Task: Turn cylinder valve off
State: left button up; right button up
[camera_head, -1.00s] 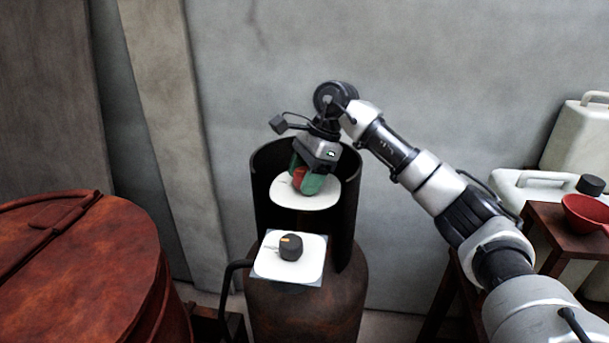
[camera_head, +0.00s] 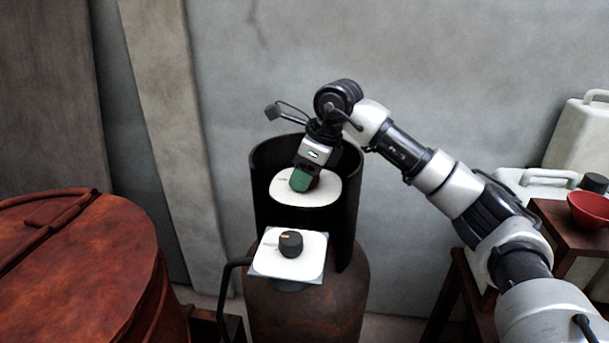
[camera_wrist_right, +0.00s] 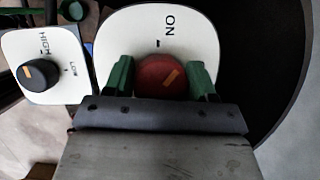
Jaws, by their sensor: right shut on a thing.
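The cylinder valve is a round red knob (camera_wrist_right: 153,82) with an orange mark, on a white plate (camera_wrist_right: 190,27) lettered "ON". My right gripper (camera_wrist_right: 162,76) is shut on this knob, with one green finger on each side of it. The orange mark slants up to the right in the wrist view. In the head view my right gripper (camera_head: 302,182) reaches down into the dark collar (camera_head: 346,215) of the rusty cylinder (camera_head: 305,305). There its green finger hides most of the knob. My left gripper is out of view.
A black knob (camera_head: 290,243) on a second white plate (camera_head: 310,267), lettered "HIGH" and "LOW", sits in front. The collar wall curves behind the valve. A rusty vat (camera_head: 85,265) stands left, a red bowl (camera_head: 590,211) and white canisters right, a wall behind.

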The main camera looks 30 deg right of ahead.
jog(key=m+h, duration=0.1)
jog(key=m, duration=0.1)
jog(key=m+t+h+b, duration=0.1)
jog(key=m, duration=0.2)
jog(key=shift+w+d+m, duration=0.1)
jog(key=shift+m, duration=0.2)
jog(key=shift+r+m+h+b, duration=0.1)
jog(key=shift+m+h+b, duration=0.65)
jog(key=shift+m, duration=1.45)
jog(key=shift+d, duration=0.1)
jog(key=o, duration=0.9)
jog(key=v, duration=1)
jog(key=shift+r+b, duration=0.3)
jog(key=shift+b, duration=0.15)
